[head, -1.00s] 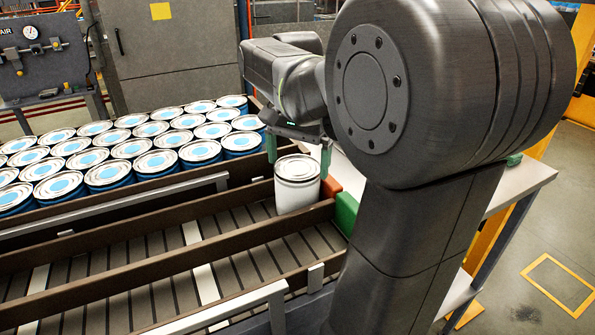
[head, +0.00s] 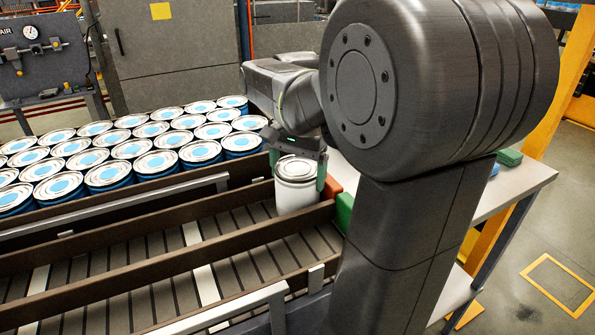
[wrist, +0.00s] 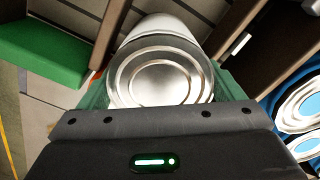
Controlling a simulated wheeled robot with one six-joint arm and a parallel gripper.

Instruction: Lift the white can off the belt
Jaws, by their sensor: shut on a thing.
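The white can (head: 297,190) stands upright on the slatted belt (head: 245,228), between the brown side rails at its right end. Its silver lid fills the middle of the wrist view (wrist: 160,78). My gripper (head: 298,172) is over the can with its green fingers down on either side of it, shut on the can's upper body. The can's base seems to rest on the belt; its lower front edge is partly behind the near rail.
Several blue cans (head: 155,163) fill the area behind the far rail. A pale table (head: 515,182) with a dark green item (head: 509,157) stands at the right.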

